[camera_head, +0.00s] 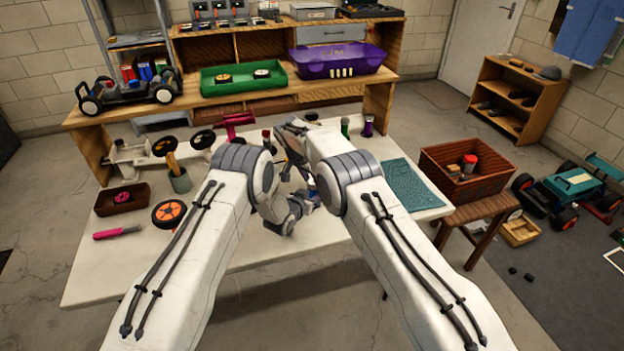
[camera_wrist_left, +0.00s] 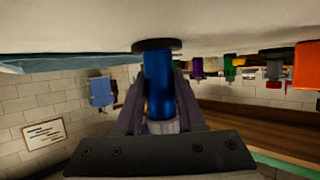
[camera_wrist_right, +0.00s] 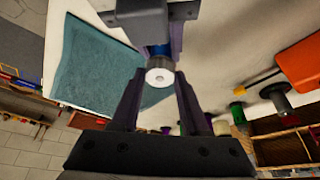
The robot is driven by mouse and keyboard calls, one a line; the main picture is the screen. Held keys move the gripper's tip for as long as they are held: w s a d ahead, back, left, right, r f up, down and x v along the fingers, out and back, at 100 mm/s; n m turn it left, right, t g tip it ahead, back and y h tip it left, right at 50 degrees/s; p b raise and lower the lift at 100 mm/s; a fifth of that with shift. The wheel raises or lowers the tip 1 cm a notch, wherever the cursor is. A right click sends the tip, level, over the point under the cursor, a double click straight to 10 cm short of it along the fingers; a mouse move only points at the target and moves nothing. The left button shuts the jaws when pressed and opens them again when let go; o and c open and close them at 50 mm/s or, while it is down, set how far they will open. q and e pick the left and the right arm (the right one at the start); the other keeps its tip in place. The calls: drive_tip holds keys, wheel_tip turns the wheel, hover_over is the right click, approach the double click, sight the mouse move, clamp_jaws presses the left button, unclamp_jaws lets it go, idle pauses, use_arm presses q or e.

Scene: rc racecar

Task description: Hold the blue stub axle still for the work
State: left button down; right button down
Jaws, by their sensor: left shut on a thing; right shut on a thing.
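The blue stub axle (camera_wrist_left: 158,85) stands between the fingers of my left gripper (camera_wrist_left: 159,98) in the left wrist view, with a dark round flange (camera_wrist_left: 157,45) at its upper end in that picture. The left gripper is shut on it. In the right wrist view, my right gripper (camera_wrist_right: 159,88) is shut around a small pale round piece (camera_wrist_right: 159,77) with a hole in its face. Part of the blue axle (camera_wrist_right: 159,50) shows just behind that piece; whether they touch I cannot tell. In the head view my arms mostly hide both grippers.
A teal mat (camera_head: 408,187) lies on the white table (camera_head: 300,254), right of my arms. An orange-rimmed wheel (camera_head: 168,214), a pink-handled tool (camera_head: 116,232) and a dark small tray (camera_head: 122,198) lie on the left. The table's front middle is clear.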

drive_tip(key=shift+w+a+f+m, duration=0.1)
drive_tip(key=shift+w+m, duration=0.05)
drive_tip(key=shift+m, duration=0.35)
drive_tip(key=shift+m+h, duration=0.4)
drive_tip(key=shift+s+g, duration=0.2)
drive_tip(key=shift+g, duration=0.1)
drive_tip(key=shift+c, duration=1.9)
unclamp_jaws()
drive_tip(key=shift+w+n, duration=0.15)
drive_tip(key=shift+n, duration=0.35)
